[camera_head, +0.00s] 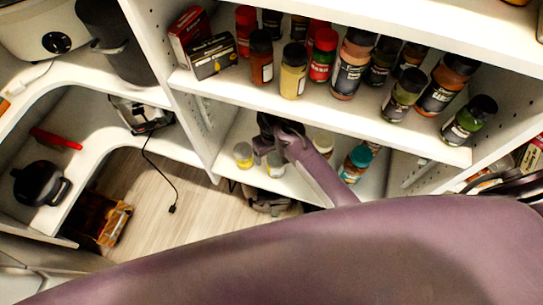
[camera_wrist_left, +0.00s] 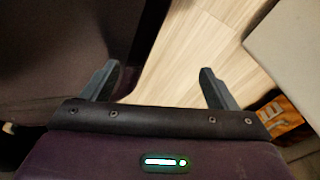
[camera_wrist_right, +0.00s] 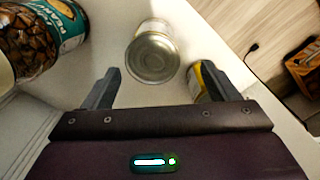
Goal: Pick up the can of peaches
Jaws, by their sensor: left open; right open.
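In the right wrist view a pale-labelled can (camera_wrist_right: 152,52) with a bare metal end stands ahead of my right gripper (camera_wrist_right: 160,85), between the lines of its fingers. A yellow can (camera_wrist_right: 197,78) is partly hidden behind the right finger. No label is readable, so I cannot tell which can holds peaches. In the head view small cans, one yellowish (camera_head: 243,155) and one pale (camera_head: 275,165), stand on the lower shelf beside my right gripper. That gripper is open and empty. My left gripper (camera_wrist_left: 160,85) is open and empty, above the floor.
A teal-labelled peanut jar (camera_wrist_right: 45,40) stands left of the right gripper; it also shows in the head view (camera_head: 355,163). Several spice jars fill the shelf (camera_head: 300,100) above. Wooden floor (camera_head: 180,190) lies beyond the shelf's left end, with a black cable.

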